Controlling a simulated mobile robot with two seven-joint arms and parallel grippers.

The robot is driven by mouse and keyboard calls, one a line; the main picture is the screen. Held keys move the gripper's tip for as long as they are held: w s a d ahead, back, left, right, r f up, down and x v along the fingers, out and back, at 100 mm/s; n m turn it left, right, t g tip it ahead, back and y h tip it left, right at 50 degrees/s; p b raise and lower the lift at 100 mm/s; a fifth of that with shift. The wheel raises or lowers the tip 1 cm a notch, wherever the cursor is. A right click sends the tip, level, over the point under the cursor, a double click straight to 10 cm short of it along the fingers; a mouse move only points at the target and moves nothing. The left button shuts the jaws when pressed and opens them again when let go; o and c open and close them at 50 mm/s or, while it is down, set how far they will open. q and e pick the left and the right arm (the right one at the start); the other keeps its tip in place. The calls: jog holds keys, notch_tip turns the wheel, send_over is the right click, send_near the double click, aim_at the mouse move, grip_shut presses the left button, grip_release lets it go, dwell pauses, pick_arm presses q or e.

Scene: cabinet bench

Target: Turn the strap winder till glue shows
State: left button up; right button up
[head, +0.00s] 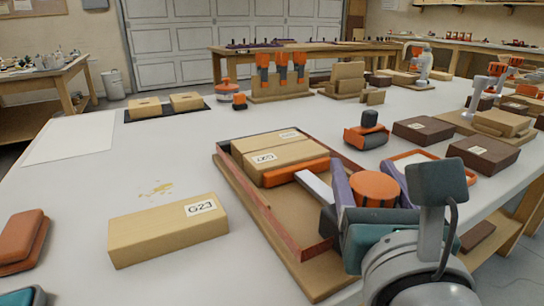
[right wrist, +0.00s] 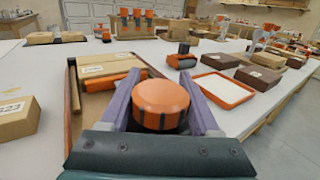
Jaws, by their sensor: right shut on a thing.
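The strap winder shows an orange round knob (head: 375,187) with dark ribs, at the near right corner of the framed wooden base. It also shows in the right wrist view (right wrist: 161,100). My right gripper (head: 372,203) is shut on it, with one purple-grey finger on each side. A dark reddish band (head: 268,205) runs around the base (head: 300,262). Inside it lie two labelled tan boards (head: 270,158), an orange bar (head: 296,172) and a pale bar (head: 317,187). I cannot make out glue at the board joint.
A tan block marked G23 (head: 168,228) lies left of the base, near a yellowish smear (head: 156,188) on the white bench. An orange and dark tool (head: 367,133), an orange-rimmed tray (right wrist: 225,90) and dark boxes (head: 483,153) stand to the right. The left bench has free room.

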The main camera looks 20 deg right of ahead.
dwell(0.3)
jog(key=o, duration=1.4)
jog(key=shift+c, duration=0.2)
jog(key=v, duration=1)
